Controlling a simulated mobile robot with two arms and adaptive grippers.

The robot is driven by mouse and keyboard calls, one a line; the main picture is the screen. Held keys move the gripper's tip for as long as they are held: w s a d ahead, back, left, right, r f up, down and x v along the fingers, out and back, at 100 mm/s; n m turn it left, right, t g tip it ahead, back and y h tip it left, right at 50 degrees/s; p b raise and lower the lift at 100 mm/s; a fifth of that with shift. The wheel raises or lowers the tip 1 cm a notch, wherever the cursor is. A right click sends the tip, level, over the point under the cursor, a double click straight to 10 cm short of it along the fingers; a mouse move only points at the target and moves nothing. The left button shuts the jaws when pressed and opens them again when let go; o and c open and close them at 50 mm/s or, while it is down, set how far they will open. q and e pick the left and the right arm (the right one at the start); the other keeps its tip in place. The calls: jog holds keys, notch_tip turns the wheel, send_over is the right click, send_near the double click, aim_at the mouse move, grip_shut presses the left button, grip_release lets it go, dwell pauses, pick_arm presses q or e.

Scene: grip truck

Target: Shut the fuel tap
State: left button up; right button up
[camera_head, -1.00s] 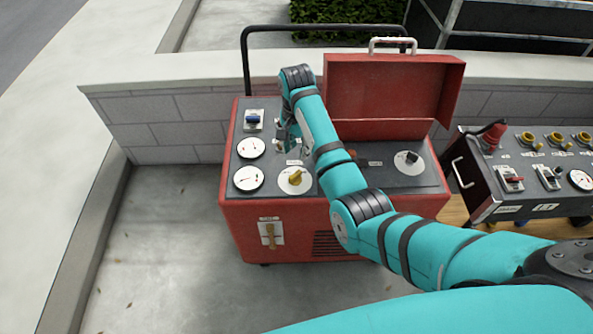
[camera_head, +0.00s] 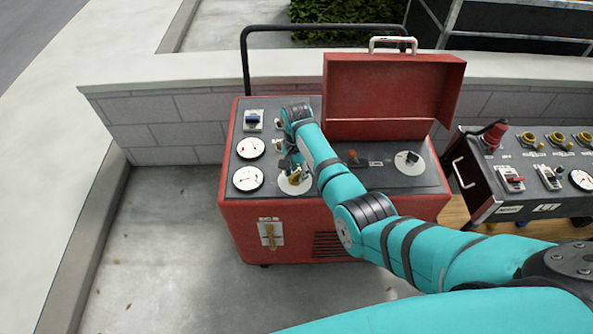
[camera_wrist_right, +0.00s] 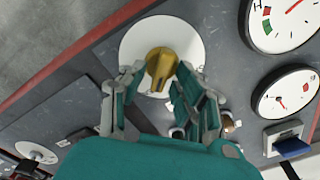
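The red machine (camera_head: 330,215) has a grey top panel with a yellow knob (camera_head: 294,178) on a white disc. In the right wrist view the yellow knob (camera_wrist_right: 161,66) lies between the tips of my open right gripper (camera_wrist_right: 158,80), with a gap on both sides. In the head view my right gripper (camera_head: 289,166) is just above this knob and partly covers it. A brass lever (camera_head: 270,234) hangs upright on a white plate on the machine's front. A dark knob on a white disc (camera_head: 407,163) sits at the panel's right. Labels are too small to read. My left gripper is out of view.
Two round gauges (camera_head: 250,148) and a blue switch (camera_head: 253,120) sit at the panel's left. An open red lid (camera_head: 392,95) stands at the back right. Another control panel (camera_head: 530,180) stands at the right. Open concrete floor (camera_head: 160,250) lies at the left.

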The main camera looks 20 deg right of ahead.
grip_shut()
jog(key=n+p, duration=0.2)
jog(key=n, duration=0.1)
jog(key=shift+w+r, duration=0.1)
jog(key=shift+r, duration=0.05)
jog(key=n+p, duration=0.1)
jog(key=n, duration=0.2)
jog(key=shift+a+n, duration=0.15)
jog(key=shift+n, duration=0.15)
jog(key=n+p, duration=0.1)
jog(key=n, duration=0.4)
jog(key=shift+w+a+n+p, duration=0.1)
jog(key=shift+a+n+p, duration=0.05)
jog(key=shift+n+p, duration=0.2)
jog(key=n, duration=0.5)
jog(key=shift+a+n+p, duration=0.1)
jog(key=shift+n+p, duration=0.25)
